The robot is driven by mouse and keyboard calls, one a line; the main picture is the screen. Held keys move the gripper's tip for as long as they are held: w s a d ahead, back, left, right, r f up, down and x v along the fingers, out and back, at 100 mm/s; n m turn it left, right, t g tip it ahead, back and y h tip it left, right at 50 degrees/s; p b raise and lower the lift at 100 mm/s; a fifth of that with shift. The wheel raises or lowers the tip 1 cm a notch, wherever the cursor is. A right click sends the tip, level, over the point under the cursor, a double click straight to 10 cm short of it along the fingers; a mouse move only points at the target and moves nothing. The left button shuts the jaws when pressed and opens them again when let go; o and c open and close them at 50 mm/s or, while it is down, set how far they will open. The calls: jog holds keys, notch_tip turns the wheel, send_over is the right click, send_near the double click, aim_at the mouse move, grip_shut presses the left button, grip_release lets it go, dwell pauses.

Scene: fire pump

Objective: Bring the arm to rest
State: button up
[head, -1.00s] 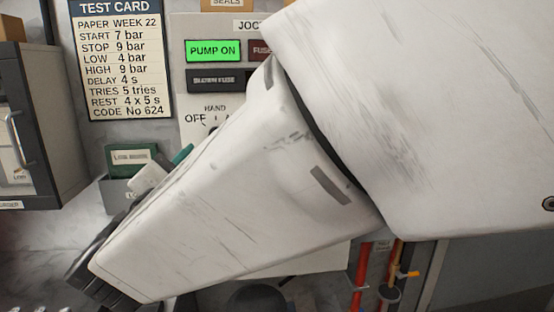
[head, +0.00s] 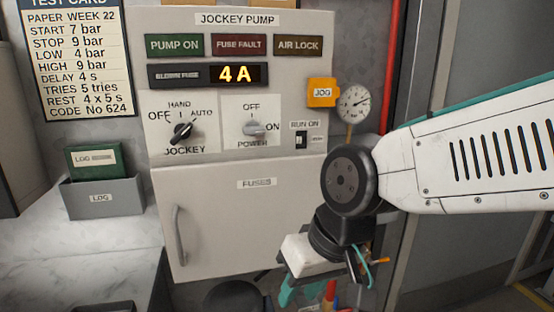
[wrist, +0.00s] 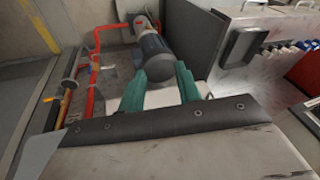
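My arm comes in from the right in the head view and bends down at a dark round joint. My gripper (head: 308,292) hangs low in front of the lower right of the jockey pump panel, pointing down. Its teal fingers also show in the wrist view (wrist: 160,78), with a clear gap between them and nothing held. Beyond them in the wrist view lies a grey motor (wrist: 154,58) with red pipes, near the floor. The fingertips look apart from everything around them.
The jockey pump panel (head: 234,165) has a dark PUMP ON lamp (head: 174,45), a lit "4 A" display (head: 239,75) and a closed fuses door (head: 235,220). A gauge (head: 353,103) is close above my arm's joint. A green log book (head: 95,162) stands in its holder at left.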

jog(key=s+d+r+m+h, duration=0.1)
jog(key=s+d, duration=0.3)
jog(key=d, duration=0.7)
jog(key=s+d+r+m+h, duration=0.1)
jog(key=s+d+m, duration=0.3)
jog(key=d, duration=0.7)
jog(key=shift+s+d+h, duration=0.2)
jog(key=shift+d+h, duration=0.2)
jog(key=shift+h, duration=0.3)
